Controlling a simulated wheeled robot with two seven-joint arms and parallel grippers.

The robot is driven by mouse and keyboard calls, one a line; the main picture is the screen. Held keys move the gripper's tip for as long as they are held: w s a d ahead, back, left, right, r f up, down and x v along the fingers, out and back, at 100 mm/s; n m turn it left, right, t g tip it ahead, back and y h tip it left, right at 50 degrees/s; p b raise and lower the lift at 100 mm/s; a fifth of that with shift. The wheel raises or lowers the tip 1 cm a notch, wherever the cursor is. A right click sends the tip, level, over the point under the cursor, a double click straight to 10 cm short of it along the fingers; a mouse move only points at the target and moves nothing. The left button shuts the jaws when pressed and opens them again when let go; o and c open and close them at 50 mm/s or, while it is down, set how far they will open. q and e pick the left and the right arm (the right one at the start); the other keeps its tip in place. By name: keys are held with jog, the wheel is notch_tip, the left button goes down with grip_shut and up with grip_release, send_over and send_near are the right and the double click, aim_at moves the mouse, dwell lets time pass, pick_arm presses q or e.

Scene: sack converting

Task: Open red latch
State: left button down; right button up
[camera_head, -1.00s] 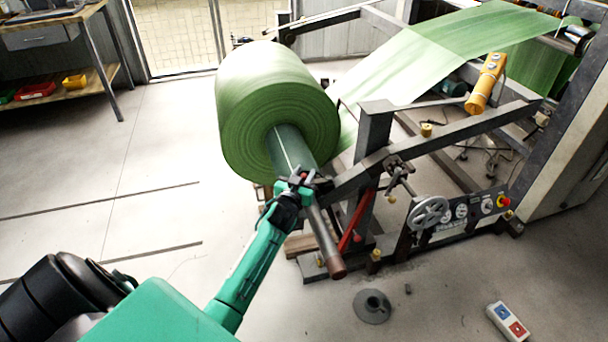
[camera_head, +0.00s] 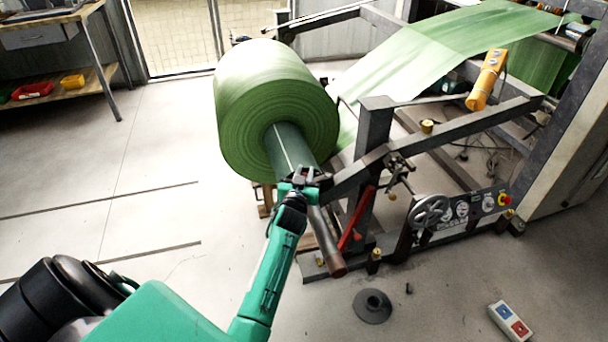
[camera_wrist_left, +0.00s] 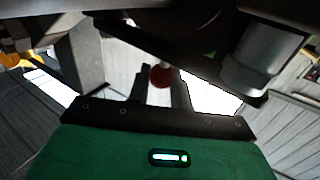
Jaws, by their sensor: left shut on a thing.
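My left gripper (camera_head: 299,184) is at the end of the shaft that carries the green roll (camera_head: 277,112), where the shaft meets the frame arm. In the left wrist view, a round red knob (camera_wrist_left: 162,76) sits between the dark fingertips (camera_wrist_left: 163,86), and the jaws are shut on it. I take it to be the latch's knob. In the head view, the gripper hides the knob and most of the latch. My right gripper is in neither view.
A handwheel (camera_head: 428,210) and control panel (camera_head: 470,212) are farther right. A grey disc (camera_head: 372,306) and a button box (camera_head: 509,320) lie on the floor. The floor at left is mostly clear.

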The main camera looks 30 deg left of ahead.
pick_arm(q)
jog(key=c, duration=1.3)
grip_release()
jog(key=shift+o, duration=0.2)
jog(key=p+v, duration=0.1)
jog(key=v, duration=1.2)
jog(key=shift+s+d+p, duration=0.25)
jog(key=shift+s+p, duration=0.1)
jog(key=shift+p, duration=0.05)
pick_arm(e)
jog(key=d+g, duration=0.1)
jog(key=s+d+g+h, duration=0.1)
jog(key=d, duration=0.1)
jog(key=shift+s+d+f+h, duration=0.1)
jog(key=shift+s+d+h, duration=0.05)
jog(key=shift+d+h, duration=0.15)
